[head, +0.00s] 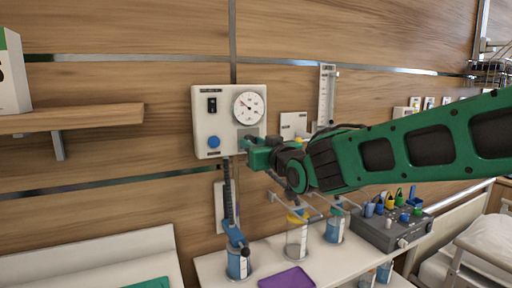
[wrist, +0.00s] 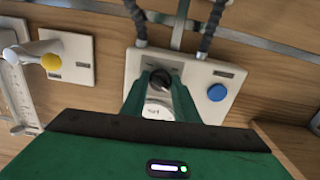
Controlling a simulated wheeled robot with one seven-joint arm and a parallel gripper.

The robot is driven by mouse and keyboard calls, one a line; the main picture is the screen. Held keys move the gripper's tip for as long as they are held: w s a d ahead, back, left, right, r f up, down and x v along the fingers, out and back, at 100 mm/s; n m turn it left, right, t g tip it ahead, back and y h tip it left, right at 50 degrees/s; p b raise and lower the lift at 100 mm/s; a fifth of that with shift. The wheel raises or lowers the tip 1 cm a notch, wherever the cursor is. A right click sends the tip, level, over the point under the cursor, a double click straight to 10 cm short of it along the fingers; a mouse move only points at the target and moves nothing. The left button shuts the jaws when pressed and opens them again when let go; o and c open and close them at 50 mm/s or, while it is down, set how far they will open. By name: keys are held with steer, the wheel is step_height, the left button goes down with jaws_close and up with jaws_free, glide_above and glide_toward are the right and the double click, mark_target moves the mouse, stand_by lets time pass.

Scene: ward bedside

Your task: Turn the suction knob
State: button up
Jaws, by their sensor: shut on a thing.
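The suction unit is a white wall panel (head: 204,128) with a round pressure gauge (head: 249,108), a black switch (head: 212,104) and a blue button (head: 213,142). The black suction knob (wrist: 160,79) shows in the wrist view between my fingers; in the head view my gripper hides it. My green gripper (head: 250,146) reaches the panel's lower right from the right. In the wrist view my gripper (wrist: 160,84) is shut on the knob, with a finger on either side. The gauge (wrist: 157,109) is partly visible between the fingers, and the blue button (wrist: 217,92) is to the right.
Dark hoses (wrist: 210,30) run from the panel. Canisters (head: 297,240) hang below, near a grey box with colored items (head: 390,235). A purple cloth (head: 287,278) lies on the white counter. A flowmeter (head: 326,95) is right of the panel; a wooden shelf (head: 85,117) is left.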

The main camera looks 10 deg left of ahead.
steer(key=shift+w+d+n, duration=0.15)
steer(key=shift+n, duration=0.55)
steer(key=o, duration=1.1)
steer(key=shift+c, duration=0.2)
steer(key=v, duration=1)
steer(key=shift+s+d, duration=0.2)
steer(key=shift+d, duration=0.05)
